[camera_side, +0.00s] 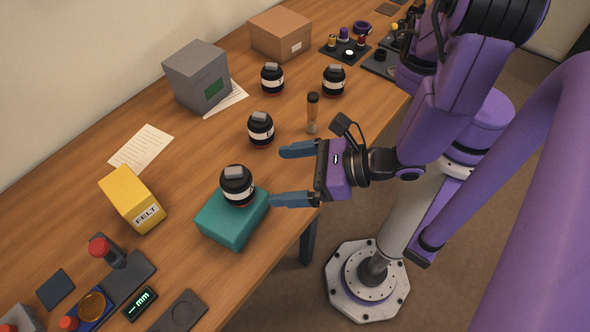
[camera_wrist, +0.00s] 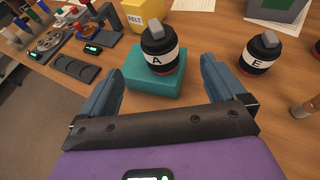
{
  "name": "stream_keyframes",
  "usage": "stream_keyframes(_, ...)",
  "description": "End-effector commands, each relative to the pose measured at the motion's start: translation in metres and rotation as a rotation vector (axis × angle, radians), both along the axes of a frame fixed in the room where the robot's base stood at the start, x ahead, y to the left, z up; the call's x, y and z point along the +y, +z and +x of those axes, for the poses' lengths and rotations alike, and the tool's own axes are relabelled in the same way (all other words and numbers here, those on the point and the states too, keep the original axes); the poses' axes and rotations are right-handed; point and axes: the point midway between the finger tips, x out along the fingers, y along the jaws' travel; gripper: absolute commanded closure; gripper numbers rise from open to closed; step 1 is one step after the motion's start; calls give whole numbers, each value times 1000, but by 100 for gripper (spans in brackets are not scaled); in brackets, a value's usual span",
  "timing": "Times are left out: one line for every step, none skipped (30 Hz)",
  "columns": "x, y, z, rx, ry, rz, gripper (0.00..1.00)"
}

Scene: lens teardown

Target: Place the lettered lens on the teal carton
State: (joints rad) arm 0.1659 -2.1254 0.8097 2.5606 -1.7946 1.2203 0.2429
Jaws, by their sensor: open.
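A black lens with a white band lettered A (camera_wrist: 160,60) sits upright on top of the teal carton (camera_wrist: 140,88). The same lens (camera_side: 236,190) is on the carton (camera_side: 228,232) in the side view, near the table's front edge. My gripper (camera_side: 280,176) is open and empty, just to the right of that lens, with its fingers pointing towards it. In the wrist view the lens stands beyond and between the two fingers, not gripped. A similar lens lettered E (camera_wrist: 259,54) stands on the table to the right in the wrist view.
Two more black lenses (camera_side: 272,78) (camera_side: 334,80) stand farther back, their letters unreadable. A yellow FELT box (camera_side: 132,198), a grey box (camera_side: 198,76) and a brown carton (camera_side: 281,34) line the wall side. Tools lie front left.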

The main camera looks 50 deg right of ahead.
Motion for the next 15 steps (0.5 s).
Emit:
stream_keyframes(-1, 1, -3, 1, 1, 1, 3)
stream_keyframes(-2, 2, -4, 1, 1, 1, 3)
stream_keyframes(-3, 2, -5, 1, 1, 1, 3)
stream_keyframes(-3, 3, -6, 1, 0, 2, 3)
stream_keyframes(-4, 3, -6, 1, -1, 2, 3)
stream_keyframes(-5, 4, -5, 3, -9, 5, 3)
stream_keyframes(-6, 6, -4, 5, -24, 11, 3)
stream_keyframes(-9, 8, -1, 7, -47, 18, 3)
stream_keyframes(-14, 13, 4, 13, -91, 35, 3)
stream_keyframes(-19, 17, 9, 20, -138, 50, 3)
stream_keyframes(-26, 22, 14, 29, -194, 69, 3)
stream_keyframes(-38, 29, 23, 44, -284, 101, 3)
stream_keyframes(-48, 35, 29, 58, -362, 128, 3)
stream_keyframes(-60, 40, 35, 76, -446, 156, 3)
stream_keyframes(-77, 47, 42, 103, -562, 195, 3)
